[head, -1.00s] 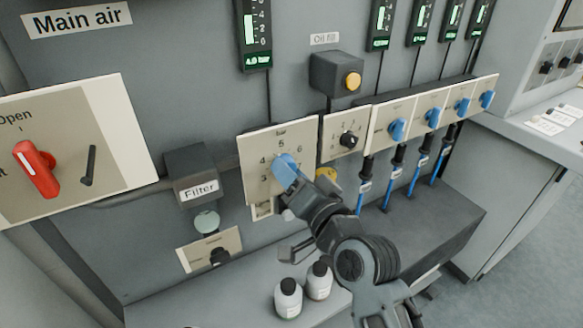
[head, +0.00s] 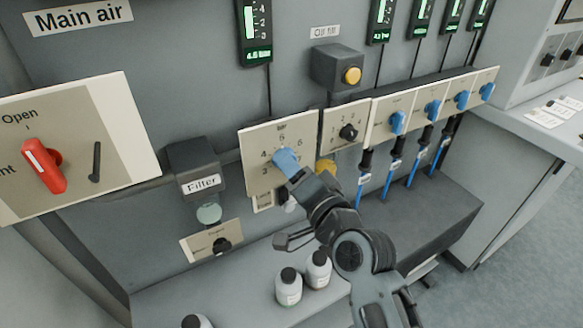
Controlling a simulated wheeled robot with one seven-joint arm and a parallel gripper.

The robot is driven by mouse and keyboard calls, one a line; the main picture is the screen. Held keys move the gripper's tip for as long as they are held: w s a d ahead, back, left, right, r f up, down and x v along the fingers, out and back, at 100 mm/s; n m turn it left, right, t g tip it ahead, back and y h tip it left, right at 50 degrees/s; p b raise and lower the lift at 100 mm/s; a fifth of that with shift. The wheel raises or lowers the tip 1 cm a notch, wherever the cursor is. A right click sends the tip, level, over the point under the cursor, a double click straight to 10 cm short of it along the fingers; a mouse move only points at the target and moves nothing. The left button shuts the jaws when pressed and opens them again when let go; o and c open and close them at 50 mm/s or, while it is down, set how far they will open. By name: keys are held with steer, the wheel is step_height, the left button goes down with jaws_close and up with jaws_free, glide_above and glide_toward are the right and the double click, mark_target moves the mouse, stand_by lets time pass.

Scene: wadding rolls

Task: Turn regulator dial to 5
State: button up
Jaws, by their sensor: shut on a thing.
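The regulator dial (head: 285,161) is a blue knob on a cream panel (head: 255,138) marked "bar", with numbers around it; 3, 4, 5 and 6 can be made out. My gripper (head: 291,170) reaches it from the lower right and is shut on the knob. The gripper and wrist hide the lower right of the knob and panel. I cannot tell exactly which number the knob's pointer faces. A gauge (head: 253,30) above the panel has a green readout that looks like 4.6 bar.
A smaller dial panel (head: 347,130) and several blue valves (head: 397,123) lie to the right. A black box with a yellow button (head: 352,75) is above. The Filter box (head: 196,168) and red handle (head: 43,166) are left. White bottles (head: 288,288) stand on the ledge below.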

steer(key=o, duration=1.1)
steer(key=shift+c, duration=0.2)
steer(key=b+v, duration=0.1)
steer(key=v, duration=0.6)
steer(key=shift+s+d, duration=0.25)
steer(key=shift+s, duration=0.1)
steer(key=s+d+f+h, duration=0.3)
steer(key=s+d+f, duration=0.2)
steer(key=s+d, duration=0.3)
steer(key=s+d+f+h, duration=0.3)
steer(key=s+d+f, duration=0.25)
steer(key=s, duration=0.45)
steer(key=s+d+r+n+h, duration=0.2)
steer(key=s+d+r, duration=0.1)
steer(key=s, duration=0.7)
steer(key=s+d+r+n+h, duration=0.2)
steer(key=s+d+r+n, duration=0.1)
steer(key=s, duration=0.8)
steer(key=shift+s+d+r, duration=0.15)
steer(key=shift+s+d, duration=0.1)
steer(key=shift+d, duration=0.55)
